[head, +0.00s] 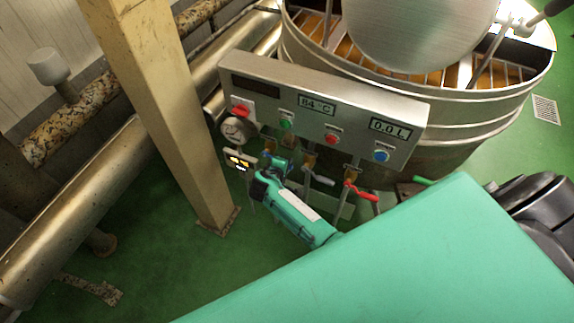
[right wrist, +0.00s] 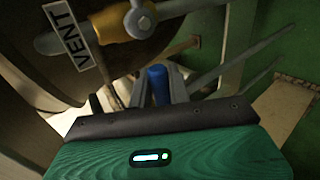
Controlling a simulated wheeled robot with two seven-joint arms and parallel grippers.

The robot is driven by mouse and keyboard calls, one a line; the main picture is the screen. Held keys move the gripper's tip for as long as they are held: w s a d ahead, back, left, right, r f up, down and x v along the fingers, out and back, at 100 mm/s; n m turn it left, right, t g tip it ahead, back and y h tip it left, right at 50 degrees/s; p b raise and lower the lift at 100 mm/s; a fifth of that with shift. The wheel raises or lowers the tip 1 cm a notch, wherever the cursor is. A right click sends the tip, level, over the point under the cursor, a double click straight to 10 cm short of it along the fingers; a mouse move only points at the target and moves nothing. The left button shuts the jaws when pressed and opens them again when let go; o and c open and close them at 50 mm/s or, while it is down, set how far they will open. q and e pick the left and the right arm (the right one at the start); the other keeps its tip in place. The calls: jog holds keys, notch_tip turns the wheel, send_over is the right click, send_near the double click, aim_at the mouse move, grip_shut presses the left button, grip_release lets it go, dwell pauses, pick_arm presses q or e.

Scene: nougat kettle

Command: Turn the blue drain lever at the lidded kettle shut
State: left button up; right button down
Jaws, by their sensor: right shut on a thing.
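The lidded kettle (head: 470,125) stands at the upper right of the head view, with a round steel lid (head: 415,30) over it. The blue drain lever (right wrist: 158,86) shows in the right wrist view, upright between the two grey fingers. My right gripper (right wrist: 160,92) is shut on it. In the head view my right gripper (head: 272,172) is below the left part of the control panel, and its body hides most of the lever. The lever's pivot is hard to make out. My left gripper is not in view.
The control panel (head: 350,118) overhangs the valves and reads 84 °C and 0.0 L. A grey lever (head: 318,179), a red lever (head: 363,192) and a green lever (head: 422,180) are to the right. A beige post (head: 165,110) stands left. A VENT label (right wrist: 72,38) sits nearby.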

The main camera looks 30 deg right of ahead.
jog(key=c, duration=1.4)
grip_release()
jog(key=shift+o, duration=0.2)
jog(key=shift+a, duration=0.15)
jog(key=b+v, duration=0.1)
jog(key=v, duration=1.2)
jog(key=shift+s+a+r, duration=0.2)
jog(key=shift+r, duration=0.05)
